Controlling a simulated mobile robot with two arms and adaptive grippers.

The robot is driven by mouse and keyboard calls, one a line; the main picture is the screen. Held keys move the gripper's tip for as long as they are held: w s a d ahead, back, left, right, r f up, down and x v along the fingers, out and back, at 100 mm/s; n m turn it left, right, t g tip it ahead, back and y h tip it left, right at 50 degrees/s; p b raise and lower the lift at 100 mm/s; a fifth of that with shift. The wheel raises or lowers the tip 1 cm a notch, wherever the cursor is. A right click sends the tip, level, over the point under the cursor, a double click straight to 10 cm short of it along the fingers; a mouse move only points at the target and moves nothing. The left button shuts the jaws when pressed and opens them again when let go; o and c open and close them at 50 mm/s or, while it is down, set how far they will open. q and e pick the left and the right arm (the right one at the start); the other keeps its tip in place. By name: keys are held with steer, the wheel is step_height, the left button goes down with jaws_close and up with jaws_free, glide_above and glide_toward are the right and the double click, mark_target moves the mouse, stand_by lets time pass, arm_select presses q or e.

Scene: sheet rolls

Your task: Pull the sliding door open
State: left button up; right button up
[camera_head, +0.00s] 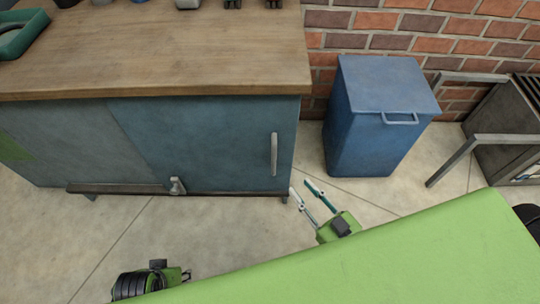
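A blue-grey sliding door (205,145) forms the front right part of the cabinet. A vertical light-grey bar handle (274,154) is near its right edge. The door overlaps a greyer left panel (65,140). My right gripper (299,185) is just right of and below the handle, beyond the cabinet's lower right corner in the picture. Its two slim fingers are apart with nothing between them, and it appears not to touch the handle.
The cabinet has a wooden top (160,45) with a green tray (22,35) and several small items at its back. A metal bracket (177,186) sits on the lower rail (120,189). A blue bin (375,120) and a metal frame (480,140) stand to the right. Floor before the cabinet is clear.

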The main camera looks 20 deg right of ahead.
mark_target(274, 153)
steer(key=shift+t+y, duration=0.3)
steer(key=shift+t, duration=0.1)
steer(key=x, duration=0.4)
steer(key=r+b+x, duration=0.1)
steer(key=x, duration=0.4)
steer(key=b+x, duration=0.1)
steer(key=x, duration=0.4)
steer(key=shift+a+r, duration=0.15)
steer(key=shift+r, duration=0.25)
arm_select(q)
step_height(274, 153, up, 8)
steer(key=shift+s+a, duration=0.2)
steer(key=shift+s, duration=0.1)
steer(key=shift+r, duration=0.1)
arm_select(e)
jaws_close()
